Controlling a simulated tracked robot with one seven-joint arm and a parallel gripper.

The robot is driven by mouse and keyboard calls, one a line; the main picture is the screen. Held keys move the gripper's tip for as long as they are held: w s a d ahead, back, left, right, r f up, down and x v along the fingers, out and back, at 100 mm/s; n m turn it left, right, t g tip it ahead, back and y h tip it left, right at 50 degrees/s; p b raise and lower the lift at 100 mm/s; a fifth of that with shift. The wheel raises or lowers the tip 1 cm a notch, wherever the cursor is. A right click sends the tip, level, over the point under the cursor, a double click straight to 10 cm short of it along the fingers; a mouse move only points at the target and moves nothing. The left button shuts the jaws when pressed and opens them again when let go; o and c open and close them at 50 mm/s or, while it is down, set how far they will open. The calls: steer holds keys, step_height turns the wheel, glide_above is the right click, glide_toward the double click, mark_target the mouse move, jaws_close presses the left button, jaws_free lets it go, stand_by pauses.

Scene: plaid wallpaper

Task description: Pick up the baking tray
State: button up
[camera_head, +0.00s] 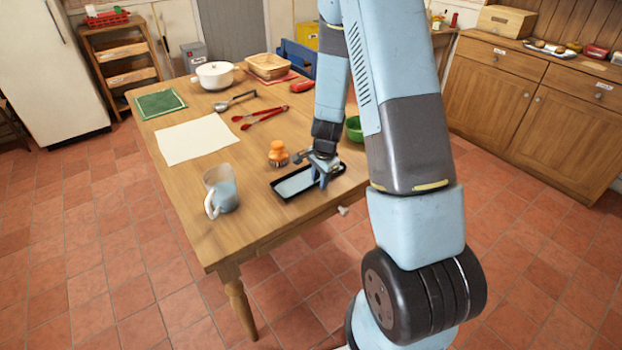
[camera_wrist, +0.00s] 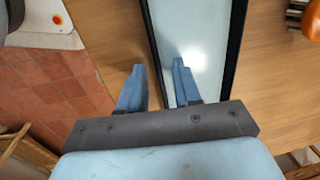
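The baking tray (camera_head: 292,186) is a shallow rectangle with a black rim and a pale, shiny inside. It lies flat at the near right edge of the wooden table. My gripper (camera_head: 320,177) is over its right part, fingers pointing down. In the wrist view the tray (camera_wrist: 195,25) runs up the middle. My gripper (camera_wrist: 157,66) is open there, with the tray's left rim between its blue fingers. The right finger is over the tray's inside and the left finger is outside it, over the wood. I cannot tell how far above the tabletop the fingertips are.
An orange-topped brush (camera_head: 278,153) stands just behind the tray. A mug (camera_head: 221,190) is to its left and a green bowl (camera_head: 354,128) to its right. Red tongs (camera_head: 262,117) and a paper sheet (camera_head: 195,139) lie farther back.

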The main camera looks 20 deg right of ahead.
steer(key=shift+c, duration=0.3)
jaws_close()
steer(key=shift+r, duration=0.25)
stand_by(0.4)
